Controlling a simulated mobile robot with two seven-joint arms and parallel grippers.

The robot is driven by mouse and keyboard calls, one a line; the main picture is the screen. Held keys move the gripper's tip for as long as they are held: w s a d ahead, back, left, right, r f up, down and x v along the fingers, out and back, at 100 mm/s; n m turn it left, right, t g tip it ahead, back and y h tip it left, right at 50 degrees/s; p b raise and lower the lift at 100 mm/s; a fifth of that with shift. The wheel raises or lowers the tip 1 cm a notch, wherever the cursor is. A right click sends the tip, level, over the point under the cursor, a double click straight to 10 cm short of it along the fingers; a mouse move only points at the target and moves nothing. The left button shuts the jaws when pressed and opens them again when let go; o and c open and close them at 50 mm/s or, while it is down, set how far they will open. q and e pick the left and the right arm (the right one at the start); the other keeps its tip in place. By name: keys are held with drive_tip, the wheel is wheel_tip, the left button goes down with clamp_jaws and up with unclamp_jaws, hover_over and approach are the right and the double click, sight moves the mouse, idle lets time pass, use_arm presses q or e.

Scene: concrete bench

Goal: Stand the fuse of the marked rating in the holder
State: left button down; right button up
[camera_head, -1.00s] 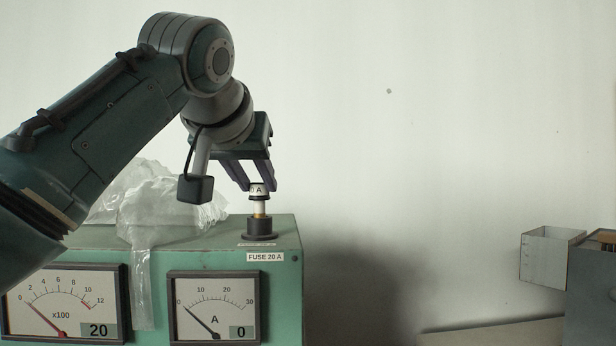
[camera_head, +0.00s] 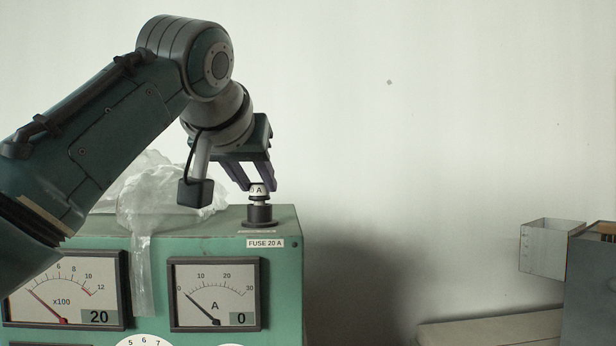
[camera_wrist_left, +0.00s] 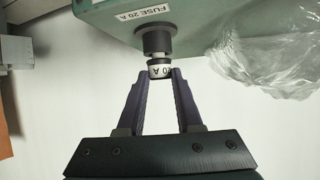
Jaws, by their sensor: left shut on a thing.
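My left gripper (camera_head: 258,186) is shut on a fuse (camera_head: 257,190) with a white label band. The label ends in "0 A" in the head view and seems to read 20 A in the wrist view (camera_wrist_left: 161,70). The fuse is upright, its lower end hidden in the dark round holder (camera_head: 260,216) on top of the green panel box (camera_head: 292,262). Whether it is fully seated I cannot tell. A tag "FUSE 20 A" (camera_head: 265,244) is on the box front below the holder; it also shows in the wrist view (camera_wrist_left: 141,15). My right gripper is not in view.
A crumpled clear plastic bag (camera_head: 160,200) lies on the box left of the holder, a strip hanging between two meters (camera_head: 68,292) (camera_head: 215,293). A pale open box (camera_head: 551,247) and a grey cabinet (camera_head: 592,290) stand far right. Space right of the holder is clear.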

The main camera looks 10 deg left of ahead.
use_arm(q)
drive_tip(key=shift+f, duration=0.25)
drive_tip(key=c, duration=0.5)
unclamp_jaws()
